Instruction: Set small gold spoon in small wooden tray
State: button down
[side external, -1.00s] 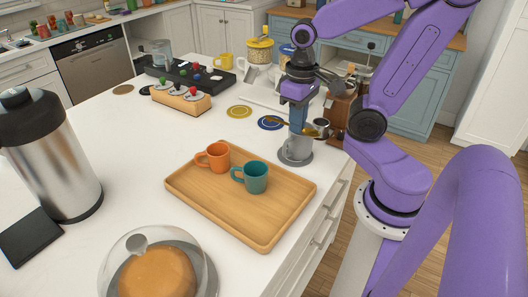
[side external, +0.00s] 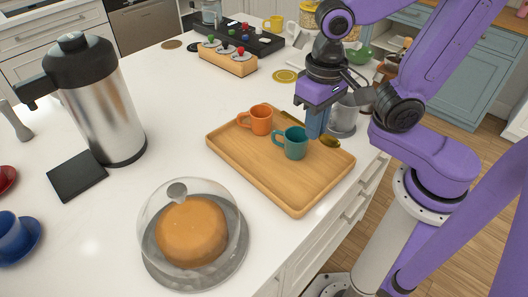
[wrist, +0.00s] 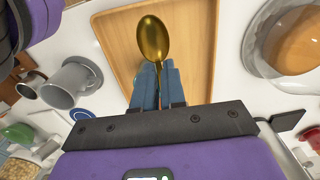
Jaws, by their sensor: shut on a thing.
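The gold spoon (wrist: 153,38) is held in my gripper (wrist: 158,84), its bowl sticking out past the fingertips in the wrist view. In the side view my gripper (side external: 316,130) points down near the far right edge of the wooden tray (side external: 300,182), with the spoon (side external: 330,141) crossing between its fingers. The tray's bare floor also shows beyond the spoon in the wrist view (wrist: 115,30). Whether the spoon touches the tray is not clear. An orange mug (side external: 261,121) and a teal mug (side external: 295,144) stand upright on the tray, the teal one close to my gripper.
A grey mug (side external: 343,120) stands just behind my gripper. A cake under a glass dome (side external: 192,230) sits in front of the tray, and a steel flask (side external: 106,115) stands at left. The tray's front half is bare.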

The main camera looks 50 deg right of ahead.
jog(key=w+a+f, duration=0.3)
jog(key=w, duration=0.3)
send_over(257, 164)
jog(key=f, duration=0.5)
jog(key=shift+s+d+f, duration=0.2)
jog(key=shift+s, duration=0.05)
jog(key=shift+w+a+f, duration=0.15)
jog(key=shift+w+f, duration=0.15)
jog(key=shift+f, duration=1.6)
jog(key=shift+f, duration=0.1)
jog(key=c, duration=1.2)
grip_release()
notch_tip(257, 164, up, 12)
jog(key=s+d+n, duration=0.5)
jog(key=s+n, duration=0.1)
jog(key=s, duration=0.3)
jog(key=s+d+n, duration=0.6)
jog(key=s+n, duration=0.1)
jog(key=s, duration=0.2)
jog(key=shift+s+f, duration=0.35)
jog(key=shift+s, duration=0.05)
